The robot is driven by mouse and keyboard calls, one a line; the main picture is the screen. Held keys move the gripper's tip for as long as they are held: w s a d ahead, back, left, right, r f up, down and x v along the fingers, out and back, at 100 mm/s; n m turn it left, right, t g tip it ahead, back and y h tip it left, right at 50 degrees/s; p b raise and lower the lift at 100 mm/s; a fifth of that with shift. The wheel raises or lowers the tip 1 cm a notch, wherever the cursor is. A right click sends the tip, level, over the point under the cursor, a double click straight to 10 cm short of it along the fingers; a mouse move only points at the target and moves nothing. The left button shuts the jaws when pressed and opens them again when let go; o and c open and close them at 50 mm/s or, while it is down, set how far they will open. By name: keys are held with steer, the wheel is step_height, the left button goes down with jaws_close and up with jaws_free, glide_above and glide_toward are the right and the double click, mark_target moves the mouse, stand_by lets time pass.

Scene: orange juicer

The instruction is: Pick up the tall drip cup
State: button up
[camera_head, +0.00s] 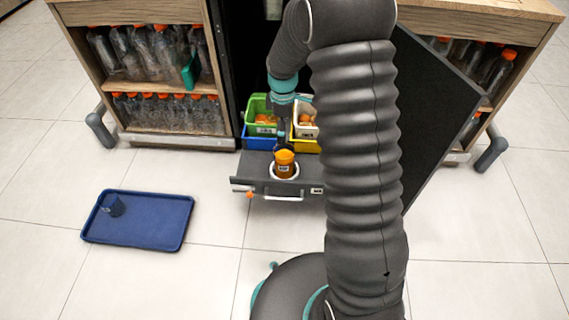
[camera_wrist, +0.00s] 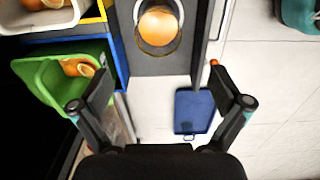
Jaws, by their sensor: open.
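The tall drip cup (camera_head: 284,166), orange with a dark label, stands upright in a pale ring on the pull-out drawer (camera_head: 250,170). In the wrist view the cup (camera_wrist: 158,27) shows from above as a round orange top inside the ring, near the top edge. My gripper (camera_wrist: 162,92) is open and empty, its fingers wide apart, with the cup beyond and between them in the picture. In the head view my gripper (camera_head: 282,143) is just above and behind the cup; its fingers are too small there to tell contact.
A green bin (camera_head: 260,112) and a white bin (camera_head: 308,120) with orange pieces stand behind the drawer, above blue and yellow bins. A white handle (camera_head: 284,198) is at the drawer's front. A blue tray (camera_head: 160,232) with a small dark cup (camera_head: 116,204) lies on open floor.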

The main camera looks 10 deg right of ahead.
steer(key=b, duration=0.1)
glide_toward(284, 156)
steer(key=s, duration=0.2)
steer(key=s+a, duration=0.1)
steer(key=shift+s+f, duration=0.1)
steer(key=shift+f, duration=0.25)
steer(key=shift+d+f+b, duration=0.2)
steer(key=shift+f+b, duration=0.3)
steer(key=shift+f, duration=2.25)
steer(key=c, duration=1.6)
steer(key=shift+r, duration=0.1)
